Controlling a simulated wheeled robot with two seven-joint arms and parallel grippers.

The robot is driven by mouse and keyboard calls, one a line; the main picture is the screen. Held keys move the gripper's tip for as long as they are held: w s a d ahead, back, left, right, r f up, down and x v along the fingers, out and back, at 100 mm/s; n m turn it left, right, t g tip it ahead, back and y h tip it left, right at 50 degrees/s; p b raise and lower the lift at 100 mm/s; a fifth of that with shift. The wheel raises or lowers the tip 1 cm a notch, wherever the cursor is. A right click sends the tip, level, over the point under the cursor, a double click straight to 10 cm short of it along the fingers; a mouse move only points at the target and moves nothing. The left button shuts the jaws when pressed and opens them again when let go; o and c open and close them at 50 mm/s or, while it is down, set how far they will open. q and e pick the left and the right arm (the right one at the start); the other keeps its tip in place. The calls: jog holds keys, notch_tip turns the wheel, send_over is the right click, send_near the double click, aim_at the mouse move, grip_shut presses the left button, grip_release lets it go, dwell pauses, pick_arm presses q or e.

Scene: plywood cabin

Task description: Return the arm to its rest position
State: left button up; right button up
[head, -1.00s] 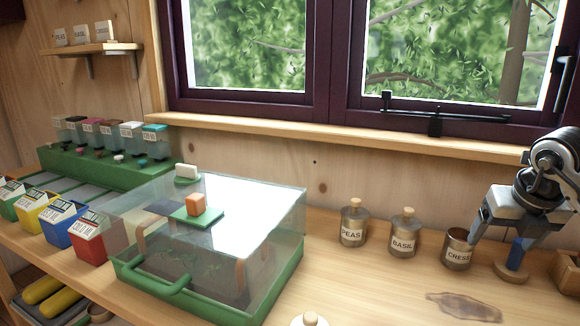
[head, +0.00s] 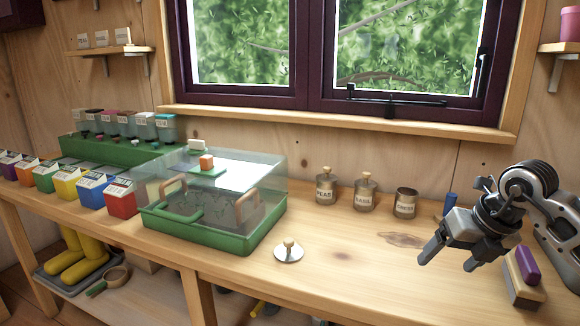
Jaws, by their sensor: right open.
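My right gripper (head: 447,262) hangs above the right part of the bench, its two fingers apart and nothing between them. Its arm comes in from the right edge. It is to the right of the uncovered cress jar (head: 405,204) and clear of it. The peas jar (head: 326,189) and the basil jar (head: 365,194) stand to the left of that jar, both with knobbed lids on. A round pale lid with a knob (head: 289,252) lies on the bench near the front. My left gripper is not in view.
A clear-topped green box (head: 195,234) stands left of the lid. Coloured cartons (head: 121,199) line the left. A blue-handled tool (head: 450,204) is partly hidden behind my right gripper. A wooden block with a purple top (head: 524,280) sits beside it.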

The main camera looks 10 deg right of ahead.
jog(key=s+a+m+t+y, duration=0.35)
jog(key=a+y, duration=0.45)
jog(key=a, duration=0.4)
jog(key=s+a+m+t+y, duration=0.2)
jog(key=s+a+m+y, duration=0.15)
jog(key=a+y, duration=0.7)
notch_tip(320, 180, down, 12)
jog(key=s+d+m+t+h, duration=0.3)
jog(key=m+t+h, duration=0.4)
jog(key=m+h, duration=1.05)
jog(key=s+a+f+m+g+p, duration=0.1)
jog(key=s+f+m+g, duration=0.5)
jog(key=s+f, duration=0.3)
jog(key=shift+a+f+m+y, duration=0.3)
jog(key=shift+f+m, duration=0.45)
